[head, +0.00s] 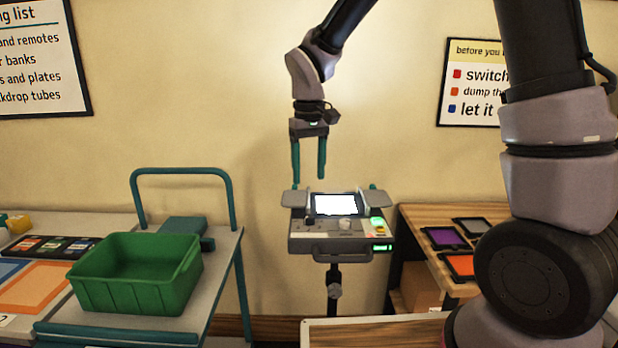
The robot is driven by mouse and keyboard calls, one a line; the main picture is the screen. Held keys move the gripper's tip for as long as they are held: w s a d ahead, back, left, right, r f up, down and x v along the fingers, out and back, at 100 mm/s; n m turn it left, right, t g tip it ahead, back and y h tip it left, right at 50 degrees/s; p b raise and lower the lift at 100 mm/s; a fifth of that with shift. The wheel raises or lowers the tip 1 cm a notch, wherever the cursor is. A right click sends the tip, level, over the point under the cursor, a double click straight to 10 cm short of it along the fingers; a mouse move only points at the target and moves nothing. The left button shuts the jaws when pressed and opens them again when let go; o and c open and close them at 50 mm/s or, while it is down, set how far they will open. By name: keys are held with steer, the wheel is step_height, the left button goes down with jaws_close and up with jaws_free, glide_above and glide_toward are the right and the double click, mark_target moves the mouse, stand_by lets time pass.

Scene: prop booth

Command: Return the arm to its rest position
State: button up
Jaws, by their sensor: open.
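My gripper (309,165) hangs in the middle of the head view with its two teal fingers pointing down. The fingers are apart and nothing shows between them. It is above and slightly left of a grey console (340,243) on a stand, with a lit white screen (336,204) and green lights. The fingertips appear close above the console's back left part; I cannot tell the exact gap. My arm bends from the upper middle of the view, and its thick lower links fill the right side.
A green bin (137,275) sits on a teal-railed cart (223,262) at left. A table with coloured panels (38,287) is at far left. A wooden shelf (412,240) with purple (444,238) and orange (463,265) tiles is at right. A wooden surface (375,333) edges the bottom.

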steer(key=s+d+r+m+t, duration=0.2)
steer(key=s+d+r+m, duration=0.1)
steer(key=d, duration=0.4)
steer(key=s+d+r+m+t+y, duration=0.1)
steer(key=s+d+r+m+t, duration=0.1)
steer(key=s+d+r, duration=0.4)
steer(key=s+d+r+m+t+y, duration=0.1)
steer(key=s+d+r+m+t, duration=0.2)
steer(key=d+r, duration=0.4)
steer(key=shift+s+d+r+m, duration=0.35)
steer(key=shift+s+d+m, duration=0.3)
steer(key=shift+d, duration=0.55)
